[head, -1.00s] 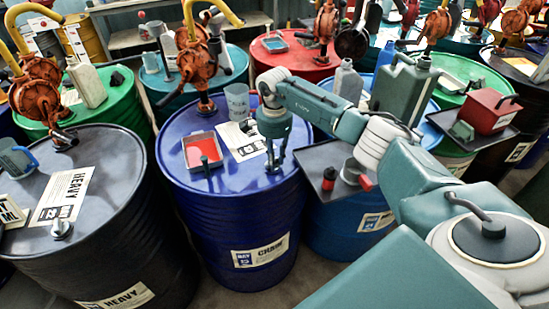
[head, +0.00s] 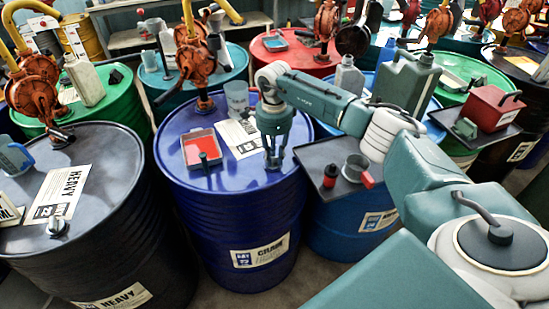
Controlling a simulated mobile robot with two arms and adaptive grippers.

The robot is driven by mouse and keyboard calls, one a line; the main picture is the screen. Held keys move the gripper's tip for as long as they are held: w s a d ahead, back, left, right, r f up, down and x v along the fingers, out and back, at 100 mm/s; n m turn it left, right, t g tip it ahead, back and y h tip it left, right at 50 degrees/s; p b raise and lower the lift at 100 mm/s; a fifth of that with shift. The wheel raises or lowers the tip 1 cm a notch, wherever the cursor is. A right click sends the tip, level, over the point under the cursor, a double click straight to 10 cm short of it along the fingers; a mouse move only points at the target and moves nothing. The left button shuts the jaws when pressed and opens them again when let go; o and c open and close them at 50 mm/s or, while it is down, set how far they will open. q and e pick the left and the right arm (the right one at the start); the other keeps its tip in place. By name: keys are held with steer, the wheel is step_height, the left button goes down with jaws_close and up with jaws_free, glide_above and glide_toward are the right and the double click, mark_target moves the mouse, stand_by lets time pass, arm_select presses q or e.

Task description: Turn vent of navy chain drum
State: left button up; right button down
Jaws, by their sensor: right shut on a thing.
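The navy chain drum (head: 228,215) stands in the middle of the head view, with a white CHAIN label (head: 262,251) on its side. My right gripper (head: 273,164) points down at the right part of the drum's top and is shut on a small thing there. That is where the vent would be; the fingers hide it, so I cannot see its turn. My left gripper is not in view.
A black HEAVY drum (head: 85,235) stands left. A grey tray (head: 325,158) on a blue drum is close right.

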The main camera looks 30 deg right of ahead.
steer(key=m, duration=0.3)
steer(key=m+b, duration=0.1)
steer(key=m, duration=0.1)
steer(key=shift+a+m, duration=0.2)
steer(key=shift+m, duration=0.2)
steer(key=m, duration=0.5)
steer(key=shift+w+a+r+m, duration=0.1)
steer(key=shift+w+a+m, duration=0.05)
steer(key=shift+m, duration=0.25)
steer(key=c, duration=1.5)
jaws_free()
steer(key=shift+c, duration=0.2)
step_height(320, 180, up, 12)
